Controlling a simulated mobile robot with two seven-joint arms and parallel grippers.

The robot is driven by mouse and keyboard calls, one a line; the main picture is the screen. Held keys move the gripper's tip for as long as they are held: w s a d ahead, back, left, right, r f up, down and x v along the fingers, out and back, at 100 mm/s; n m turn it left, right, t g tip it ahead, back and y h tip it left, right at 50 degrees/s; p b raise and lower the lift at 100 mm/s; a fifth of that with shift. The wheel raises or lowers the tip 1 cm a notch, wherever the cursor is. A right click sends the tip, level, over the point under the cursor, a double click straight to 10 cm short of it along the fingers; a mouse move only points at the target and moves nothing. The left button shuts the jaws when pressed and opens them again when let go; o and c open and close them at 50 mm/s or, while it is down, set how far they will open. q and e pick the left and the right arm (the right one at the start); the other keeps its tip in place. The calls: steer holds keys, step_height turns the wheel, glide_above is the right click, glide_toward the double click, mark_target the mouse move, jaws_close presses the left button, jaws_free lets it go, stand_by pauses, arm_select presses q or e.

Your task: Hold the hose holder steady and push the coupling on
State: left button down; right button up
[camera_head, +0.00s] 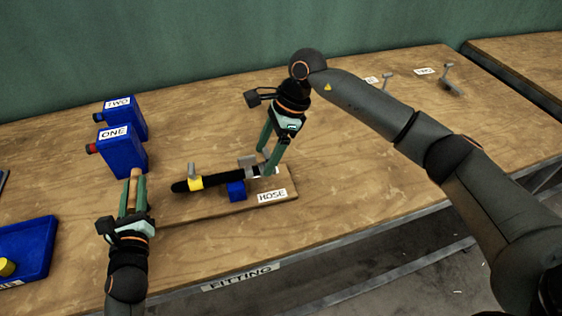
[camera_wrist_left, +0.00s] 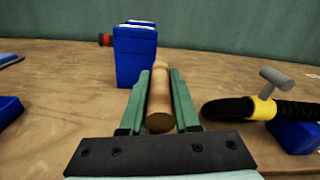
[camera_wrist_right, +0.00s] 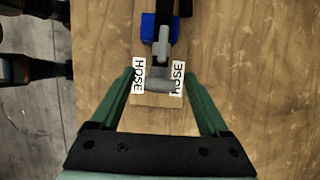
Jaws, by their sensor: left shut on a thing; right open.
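The hose holder is a wooden board (camera_head: 222,207) labelled HOSE, with blue blocks (camera_head: 236,190) that carry a black hose (camera_head: 216,180). A yellow band (camera_head: 195,184) with a grey T-handle sits near the hose's free left end; it also shows in the left wrist view (camera_wrist_left: 264,107). My left gripper (camera_head: 134,180) is shut on a tan cylinder (camera_wrist_left: 159,95), left of that free end and apart from it. My right gripper (camera_head: 268,160) is open at the holder's right end. In the right wrist view its fingers flank a grey handle (camera_wrist_right: 158,80) without visibly gripping it.
Two blue containers labelled ONE (camera_head: 120,153) and TWO (camera_head: 125,116) stand behind my left gripper. A blue tray (camera_head: 42,238) with a yellow piece (camera_head: 7,267) is at far left. Small grey handles (camera_head: 450,86) with labels stand at the back right.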

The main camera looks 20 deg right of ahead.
steer(key=v, duration=1.2)
arm_select(q)
steer(key=c, duration=0.6)
jaws_free()
steer(key=shift+o, duration=0.2)
steer(key=shift+s, duration=0.1)
